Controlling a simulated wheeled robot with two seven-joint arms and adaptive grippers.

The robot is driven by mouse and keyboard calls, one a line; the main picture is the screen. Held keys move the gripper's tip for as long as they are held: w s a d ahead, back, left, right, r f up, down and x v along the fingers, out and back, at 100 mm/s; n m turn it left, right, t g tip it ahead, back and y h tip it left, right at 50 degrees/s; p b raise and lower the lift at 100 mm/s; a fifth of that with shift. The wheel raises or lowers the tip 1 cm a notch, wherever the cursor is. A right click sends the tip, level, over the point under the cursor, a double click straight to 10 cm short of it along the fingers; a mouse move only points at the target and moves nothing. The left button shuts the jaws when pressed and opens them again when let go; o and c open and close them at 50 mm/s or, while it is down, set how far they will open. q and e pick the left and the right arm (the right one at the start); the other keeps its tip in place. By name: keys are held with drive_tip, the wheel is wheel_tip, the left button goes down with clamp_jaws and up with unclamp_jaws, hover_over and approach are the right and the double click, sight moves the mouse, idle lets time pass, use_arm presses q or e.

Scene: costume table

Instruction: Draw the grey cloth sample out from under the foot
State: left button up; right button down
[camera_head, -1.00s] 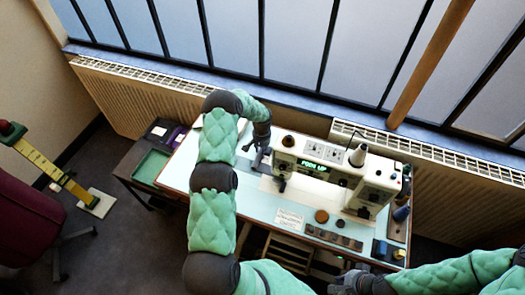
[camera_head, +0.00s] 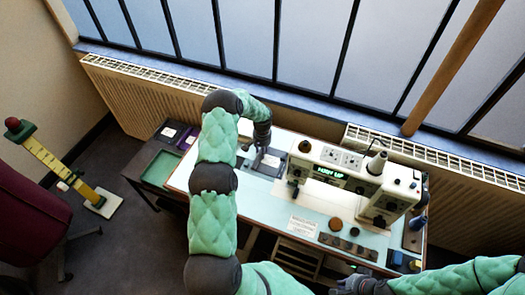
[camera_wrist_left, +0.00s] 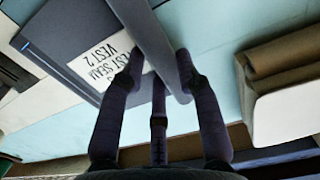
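The grey cloth sample (camera_wrist_left: 75,25) lies flat in the left wrist view, with a white label reading about a test seam, vest 2. A raised grey strip (camera_wrist_left: 150,40) runs across it between the fingertips of my left gripper (camera_wrist_left: 160,60); whether they press on it is unclear. In the head view my left gripper (camera_head: 258,147) is over the table, left of the sewing machine (camera_head: 350,178), by a small grey piece (camera_head: 269,158). The foot is not clearly visible. My right gripper (camera_head: 350,284) is at the table's front edge, its fingers too small to read.
The machine's green display (camera_head: 331,177) seems to read FOOT UP. A white notice (camera_head: 302,226), a brown round piece (camera_head: 335,224) and a dark strip of pieces (camera_head: 347,246) lie in front. A side table with a green tray (camera_head: 160,169) stands left. Radiators line the window.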

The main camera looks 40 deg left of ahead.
use_arm(q)
drive_tip(key=o, duration=0.5)
wheel_tip(320, 180, up, 12)
idle(0.5)
idle(0.4)
wheel_tip(320, 180, up, 9)
drive_tip(key=p, duration=0.9)
drive_tip(key=shift+r+p, duration=0.3)
